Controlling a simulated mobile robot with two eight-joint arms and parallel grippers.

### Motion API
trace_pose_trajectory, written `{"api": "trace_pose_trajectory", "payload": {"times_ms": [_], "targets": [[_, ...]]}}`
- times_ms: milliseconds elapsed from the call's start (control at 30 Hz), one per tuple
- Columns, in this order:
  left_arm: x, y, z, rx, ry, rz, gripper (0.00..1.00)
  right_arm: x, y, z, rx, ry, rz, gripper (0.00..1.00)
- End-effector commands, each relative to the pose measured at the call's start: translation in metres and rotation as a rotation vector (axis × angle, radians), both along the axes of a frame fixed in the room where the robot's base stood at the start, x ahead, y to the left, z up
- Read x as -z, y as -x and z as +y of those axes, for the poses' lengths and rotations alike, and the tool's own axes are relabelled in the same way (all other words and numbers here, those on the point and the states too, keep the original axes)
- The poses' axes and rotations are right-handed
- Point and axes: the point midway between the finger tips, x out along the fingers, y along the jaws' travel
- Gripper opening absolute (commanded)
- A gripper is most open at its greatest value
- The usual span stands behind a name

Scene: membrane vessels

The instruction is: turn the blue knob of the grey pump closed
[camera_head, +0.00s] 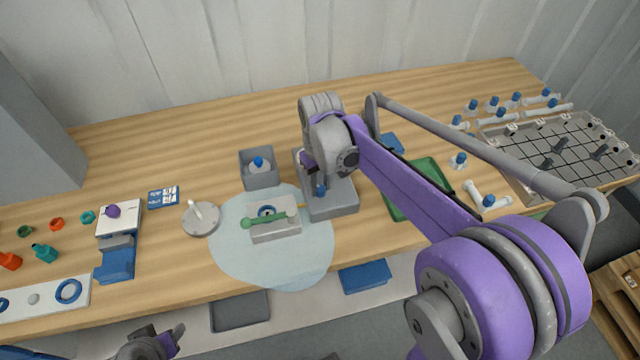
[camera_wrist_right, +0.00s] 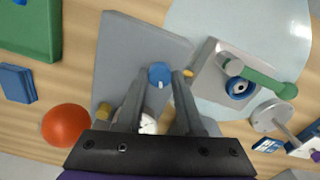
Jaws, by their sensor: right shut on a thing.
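The grey pump (camera_head: 338,203) stands on the table near the middle, partly covered by my right arm in the head view. Its blue knob (camera_wrist_right: 159,74) is on top, with a small white mark on its near side in the wrist view. The knob also shows in the head view (camera_head: 320,190). My right gripper (camera_wrist_right: 160,82) reaches down over the pump with one finger on each side of the knob, shut on it. A round white part on the pump (camera_wrist_right: 148,123) shows between the fingers. My left gripper (camera_head: 172,340) is at the bottom edge, away from the table objects; its jaw gap is unclear.
A pale blue mat (camera_head: 230,262) left of the pump carries a light grey block (camera_head: 275,232) with a green handle (camera_head: 262,221). A grey bin (camera_head: 260,182) with a blue-capped vessel is behind. A green tray (camera_head: 432,172) is to the right. A red ball (camera_wrist_right: 67,124) is beside the pump.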

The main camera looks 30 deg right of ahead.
Motion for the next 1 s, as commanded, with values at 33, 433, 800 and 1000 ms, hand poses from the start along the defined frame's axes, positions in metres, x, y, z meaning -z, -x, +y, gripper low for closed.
{"api": "trace_pose_trajectory", "payload": {"times_ms": [33,433,800,1000], "targets": [[0.0011,0.0003,0.0000,0.000,0.000,0.001,0.50,0.0002,0.0003,-0.0003,0.042,0.001,0.001,0.00],[0.0046,0.0015,0.0000,0.000,0.000,0.003,0.50,-0.0001,0.0002,-0.0005,0.348,0.001,0.000,0.00],[0.0057,0.0018,0.0000,0.000,0.000,0.003,0.50,-0.0002,0.0001,-0.0005,0.473,0.000,0.000,0.00],[0.0058,0.0019,0.0000,0.000,0.000,0.003,0.50,-0.0003,0.0001,-0.0005,0.487,0.000,0.000,0.00]]}}
